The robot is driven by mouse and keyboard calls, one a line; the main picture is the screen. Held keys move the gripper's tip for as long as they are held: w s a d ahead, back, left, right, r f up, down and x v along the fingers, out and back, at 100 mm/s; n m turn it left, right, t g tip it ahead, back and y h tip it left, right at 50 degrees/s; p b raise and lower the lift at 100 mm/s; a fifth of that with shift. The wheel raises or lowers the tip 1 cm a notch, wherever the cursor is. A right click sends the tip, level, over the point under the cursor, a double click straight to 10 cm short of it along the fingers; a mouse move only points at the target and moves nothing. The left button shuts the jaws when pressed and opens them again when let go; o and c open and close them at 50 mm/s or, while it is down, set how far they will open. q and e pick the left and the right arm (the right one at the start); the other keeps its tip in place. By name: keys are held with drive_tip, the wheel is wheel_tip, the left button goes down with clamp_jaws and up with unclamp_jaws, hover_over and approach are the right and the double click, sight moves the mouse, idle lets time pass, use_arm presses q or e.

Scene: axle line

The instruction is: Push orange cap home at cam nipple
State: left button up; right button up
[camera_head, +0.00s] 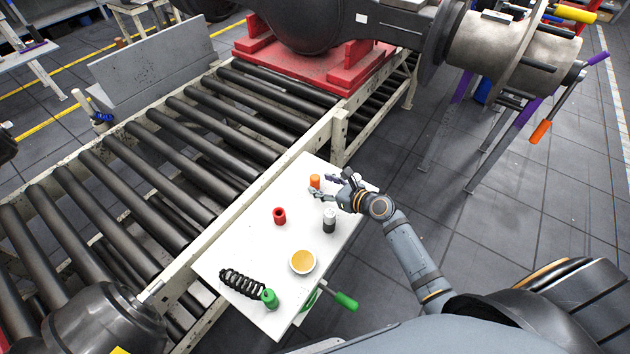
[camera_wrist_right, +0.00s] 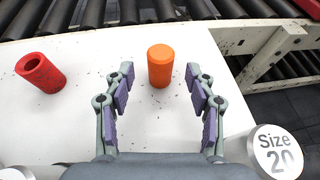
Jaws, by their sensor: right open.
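The orange cap (camera_head: 315,181) stands upright on the white table (camera_head: 233,258), near its far end. In the right wrist view the orange cap (camera_wrist_right: 160,66) is ahead of my right gripper (camera_wrist_right: 161,85), centred between the two spread fingers and just beyond their tips. My right gripper (camera_head: 322,186) is open and empty, low over the table. Nothing touches the cap in the wrist view. The cam nipple cannot be made out. A large dark axle housing (camera_head: 300,22) rests on a red cradle (camera_head: 290,68) at the back. My left gripper is not in view.
A red ring-shaped part (camera_head: 279,216), a white-and-dark can (camera_head: 329,221), a bowl of amber grease (camera_head: 302,262), a black spring (camera_head: 242,283) and a green piece (camera_head: 269,298) stand on the table. A roller conveyor (camera_head: 150,150) runs alongside.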

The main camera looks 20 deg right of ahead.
sight(315, 177)
drive_tip(key=x, duration=0.4)
drive_tip(key=shift+w+f, duration=0.1)
drive_tip(key=shift+w, duration=0.05)
drive_tip(key=c, duration=1)
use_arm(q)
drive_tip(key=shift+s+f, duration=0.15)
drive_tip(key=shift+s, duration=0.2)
use_arm(e)
drive_tip(key=shift+c, duration=0.3)
wheel_tip(315, 177, up, 3)
drive_tip(key=shift+p, duration=0.3)
use_arm(q)
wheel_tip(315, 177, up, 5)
drive_tip(key=p, duration=0.4)
use_arm(e)
drive_tip(key=r+v, duration=0.2)
drive_tip(key=v, duration=0.6)
drive_tip(key=w+a+r+v, duration=0.1)
drive_tip(key=v, duration=0.8)
drive_tip(key=shift+r, duration=0.35)
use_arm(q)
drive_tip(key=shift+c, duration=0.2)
use_arm(e)
drive_tip(key=shift+w, duration=0.15)
